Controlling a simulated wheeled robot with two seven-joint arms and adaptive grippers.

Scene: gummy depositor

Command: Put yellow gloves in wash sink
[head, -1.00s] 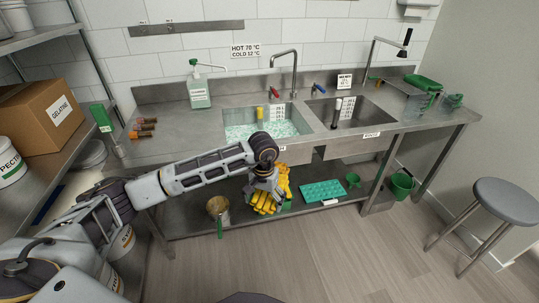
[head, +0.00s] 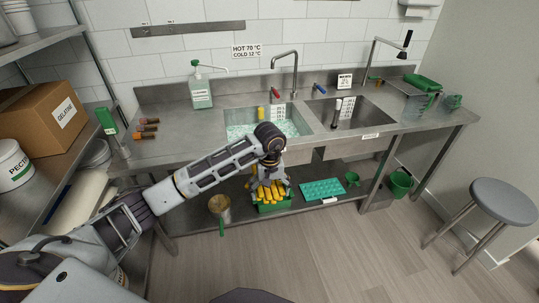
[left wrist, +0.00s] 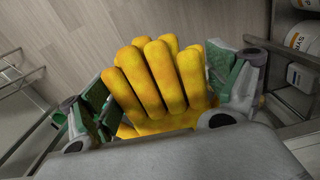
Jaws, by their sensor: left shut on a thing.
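The yellow gloves (head: 272,192) are in front of the sink bench, below the bench top, with a green container (head: 273,208) just under them. Whether they touch it I cannot tell. My left gripper (head: 268,173) is shut on the gloves from above, and its arm partly hides them. In the left wrist view, the gloves (left wrist: 160,80) bulge out between the green-padded fingers (left wrist: 165,100), fingers pointing away. The left basin (head: 240,131) holds foamy water and lies above and behind the gripper. My right gripper is not in view.
The right basin (head: 350,117) looks empty of foam. A teal mould tray (head: 322,190), a pot (head: 219,205) and a green bucket (head: 400,183) are low down. A soap bottle (head: 200,92) stands on the left bench top. A stool (head: 503,202) stands right.

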